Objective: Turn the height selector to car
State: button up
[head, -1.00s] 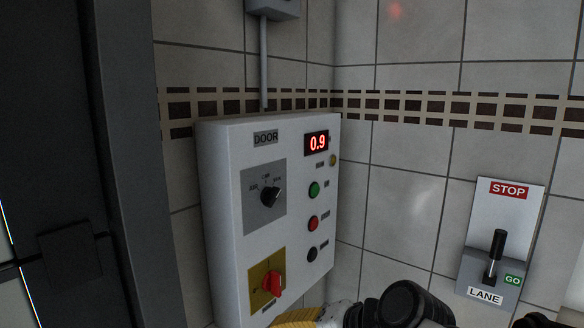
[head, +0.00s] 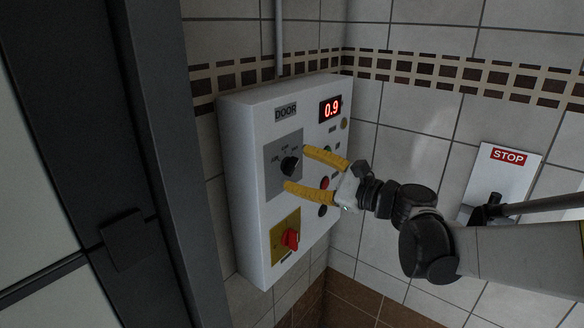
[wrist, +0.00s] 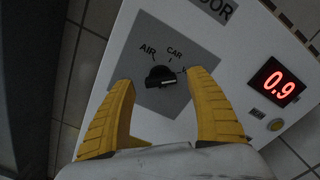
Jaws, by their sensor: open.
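The height selector is a black knob (head: 289,165) on a grey plate (head: 271,178) on the white DOOR panel. In the wrist view the knob (wrist: 160,77) has AIR at its upper left, CAR above it, and a third label at the right, partly hidden by a finger. Its handle lies nearly crosswise and seems turned toward that right label, not CAR. My gripper (head: 296,168) is open, its yellow fingers on either side of the knob, in front of the plate. I cannot tell whether they touch it.
The panel has a red 0.9 display (head: 330,109), several push buttons right of the selector, partly behind my fingers, and a red switch (head: 290,239) below. A STOP lever plate (head: 508,172) is on the right wall. A dark door frame (head: 150,150) stands at left.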

aim_at(290, 166)
jog(key=shift+x, duration=1.3)
jog(key=shift+d, duration=0.1)
jog(key=c, duration=1.2)
jog(key=n, duration=0.4)
jog(key=shift+s+n, duration=0.1)
jog(key=shift+n, duration=0.2)
jog(key=shift+f+n, duration=0.1)
jog(key=shift+n, duration=2.5)
